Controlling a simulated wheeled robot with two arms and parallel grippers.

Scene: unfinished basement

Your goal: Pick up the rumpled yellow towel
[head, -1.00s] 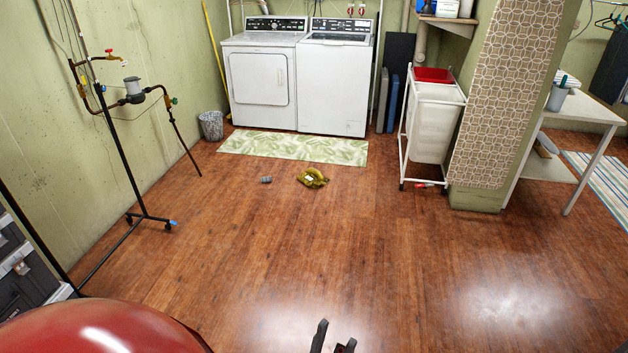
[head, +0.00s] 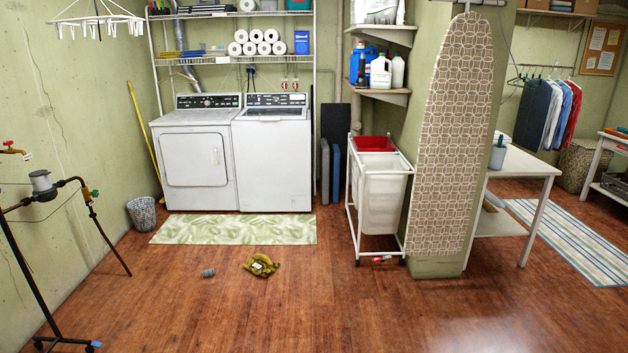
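The rumpled yellow towel (head: 262,265) lies on the wooden floor in the head view, left of centre, just in front of the green leaf-patterned mat. A small pale patch shows on its top. Neither of my grippers is in the head view now, so I cannot see whether they are open or shut.
A small grey can-like object (head: 208,272) lies left of the towel. The green mat (head: 234,230) lies before the dryer (head: 195,160) and washer (head: 272,160). A white hamper cart (head: 380,195) and ironing board (head: 455,140) stand right. A pipe stand (head: 25,260) is left. Floor around the towel is open.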

